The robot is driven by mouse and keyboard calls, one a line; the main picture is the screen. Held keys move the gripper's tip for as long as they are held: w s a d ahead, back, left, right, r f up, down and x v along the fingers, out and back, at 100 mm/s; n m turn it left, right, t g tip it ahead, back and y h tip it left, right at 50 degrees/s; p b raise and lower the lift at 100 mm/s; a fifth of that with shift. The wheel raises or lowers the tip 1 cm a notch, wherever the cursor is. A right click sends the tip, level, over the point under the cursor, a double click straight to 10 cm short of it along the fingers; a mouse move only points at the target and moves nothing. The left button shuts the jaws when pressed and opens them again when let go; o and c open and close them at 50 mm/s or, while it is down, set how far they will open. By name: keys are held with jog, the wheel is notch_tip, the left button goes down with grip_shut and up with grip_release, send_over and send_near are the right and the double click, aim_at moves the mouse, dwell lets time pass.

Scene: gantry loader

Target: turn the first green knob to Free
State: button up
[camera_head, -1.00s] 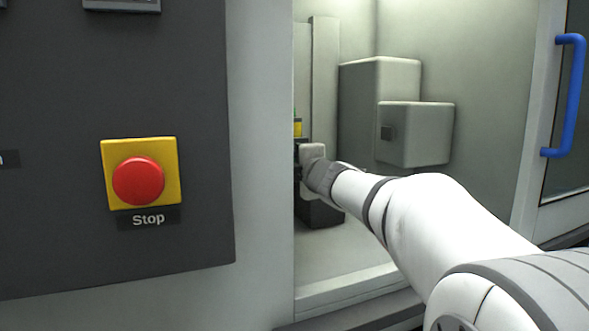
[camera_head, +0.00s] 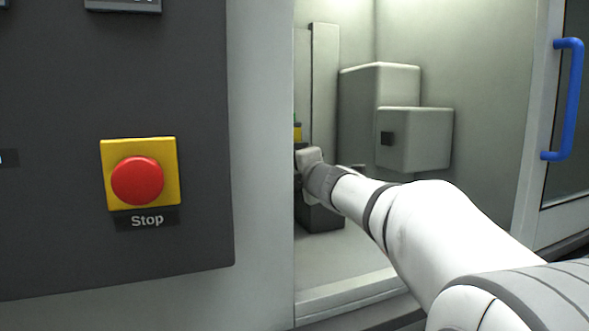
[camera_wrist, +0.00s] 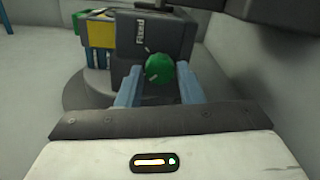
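In the wrist view a round green knob (camera_wrist: 167,73) sits on the face of a dark grey block (camera_wrist: 152,40). A label reading "Fixed" (camera_wrist: 139,32) is on the block above and left of the knob, and a short pale mark lies by the knob's left edge. My gripper (camera_wrist: 159,70) is open, its two light blue fingers on either side of the knob. The right finger looks close to the knob, and a gap shows at the left; I cannot tell whether either touches. In the head view my wrist reaches into the enclosure, and the fingers and knob are hidden.
In the head view a control panel (camera_head: 60,90) with a red Stop button (camera_head: 137,181) stands left of the opening. Grey boxes (camera_head: 414,140) stand inside at the back. A door with a blue handle (camera_head: 571,100) is at the right. A yellow part (camera_wrist: 99,33) lies left of the block.

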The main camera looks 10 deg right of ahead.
jog(key=o, duration=0.3)
jog(key=shift+o, duration=0.2)
jog(key=s+d+p, duration=0.1)
jog(key=s, duration=0.6)
jog(key=shift+s+d+p, duration=0.25)
jog(key=shift+s+p, duration=0.05)
jog(key=shift+p, duration=0.05)
